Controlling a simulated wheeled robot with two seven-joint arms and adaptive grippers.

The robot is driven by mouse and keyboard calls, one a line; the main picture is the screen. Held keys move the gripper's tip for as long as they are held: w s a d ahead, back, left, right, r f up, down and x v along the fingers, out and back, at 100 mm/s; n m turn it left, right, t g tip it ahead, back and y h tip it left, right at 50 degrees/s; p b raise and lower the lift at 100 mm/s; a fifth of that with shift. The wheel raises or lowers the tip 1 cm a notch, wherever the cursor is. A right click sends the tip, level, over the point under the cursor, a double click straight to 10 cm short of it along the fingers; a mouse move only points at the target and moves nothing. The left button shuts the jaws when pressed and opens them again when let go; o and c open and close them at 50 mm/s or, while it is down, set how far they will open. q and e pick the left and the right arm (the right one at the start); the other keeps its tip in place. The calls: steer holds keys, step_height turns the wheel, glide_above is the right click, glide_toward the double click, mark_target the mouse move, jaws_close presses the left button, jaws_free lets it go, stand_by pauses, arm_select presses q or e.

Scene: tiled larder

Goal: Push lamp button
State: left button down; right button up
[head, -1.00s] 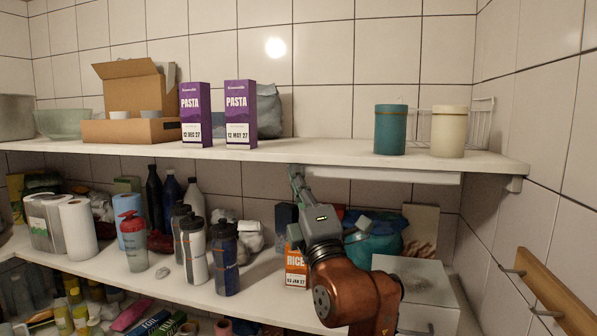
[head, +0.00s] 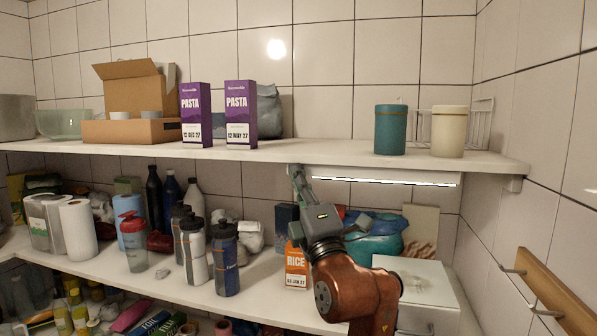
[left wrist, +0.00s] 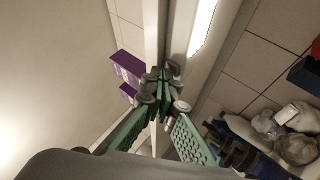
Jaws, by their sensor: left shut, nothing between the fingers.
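The lamp (head: 385,178) is a long white bar fixed under the front of the upper shelf, and its strip is lit. The lit strip also shows in the left wrist view (left wrist: 203,27). My left gripper (head: 296,172) points up at the lamp's left end, just below the shelf edge. Its green fingers are shut and empty. In the left wrist view the fingertips (left wrist: 164,76) meet close beside the lamp's end. The button itself cannot be made out; the fingertips cover that spot. My right gripper is not in view.
The upper shelf (head: 300,152) holds two purple pasta boxes (head: 240,115), a teal canister (head: 390,130) and a cream canister (head: 449,131). Below stand several bottles, an orange rice box (head: 296,266) close to my left arm, and a white box (head: 425,285). A wooden rail (head: 555,290) is at right.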

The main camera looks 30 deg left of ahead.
arm_select(q)
steer(key=shift+s+d+b, duration=0.2)
steer(key=shift+s+b, duration=0.15)
steer(key=shift+s, duration=0.55)
steer(key=s, duration=0.2)
steer(key=s+d+b, duration=0.1)
steer(key=s, duration=0.2)
steer(key=shift+s+d, duration=0.25)
steer(key=shift+s, duration=0.15)
steer(key=shift+a, duration=0.1)
